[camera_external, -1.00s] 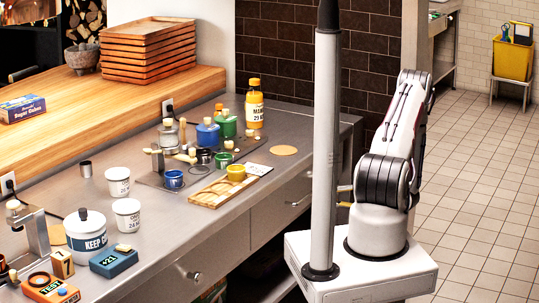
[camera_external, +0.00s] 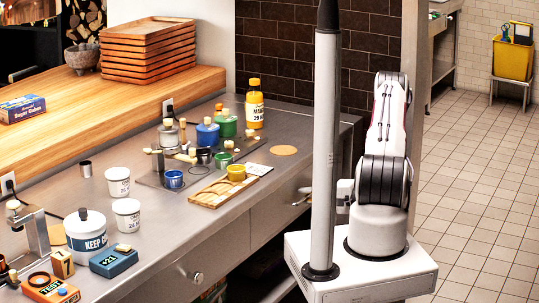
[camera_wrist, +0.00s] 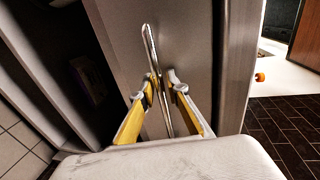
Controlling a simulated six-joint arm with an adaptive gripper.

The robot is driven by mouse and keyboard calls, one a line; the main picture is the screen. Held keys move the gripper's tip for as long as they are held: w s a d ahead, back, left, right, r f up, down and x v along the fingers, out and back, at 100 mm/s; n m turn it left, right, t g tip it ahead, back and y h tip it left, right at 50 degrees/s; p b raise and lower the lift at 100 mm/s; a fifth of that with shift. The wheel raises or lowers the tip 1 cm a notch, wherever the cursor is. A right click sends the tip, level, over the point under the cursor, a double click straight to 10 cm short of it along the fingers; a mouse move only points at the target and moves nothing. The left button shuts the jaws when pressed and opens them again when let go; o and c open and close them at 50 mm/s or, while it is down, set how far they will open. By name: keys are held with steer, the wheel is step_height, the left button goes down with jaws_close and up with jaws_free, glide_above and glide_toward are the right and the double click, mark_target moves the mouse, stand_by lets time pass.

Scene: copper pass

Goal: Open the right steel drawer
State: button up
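The right steel drawer (camera_external: 272,212) is in the counter's front, left of the pole, and its front looks flush with the counter. Its bar handle (camera_external: 302,197) shows just left of the pole. In the wrist view the steel drawer front (camera_wrist: 200,40) fills the middle, with the handle (camera_wrist: 149,45) running up and down across it. My gripper (camera_wrist: 161,80) has its yellow fingers on either side of the handle, with a gap still showing, so it looks open. Contact with the handle is unclear. In the external view the pole hides my fingertips.
The left drawer has a round-looking handle (camera_external: 190,273). A grey pole (camera_external: 323,150) stands on my base between the counter and my arm. The counter top (camera_external: 290,122) holds jars, tubs and a wooden tray (camera_external: 212,195). Tiled floor (camera_external: 470,200) is clear at right.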

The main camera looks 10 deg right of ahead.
steer(key=shift+c, duration=0.5)
jaws_close()
steer(key=shift+d, duration=0.15)
steer(key=f+v, duration=0.3)
steer(key=v, duration=1.1)
steer(key=s+f+v, duration=0.1)
steer(key=f+v, duration=0.2)
steer(key=v, duration=1.1)
steer(key=shift+s+d, duration=0.2)
steer(key=shift+d, duration=0.35)
steer(key=shift+o, duration=0.5)
jaws_free()
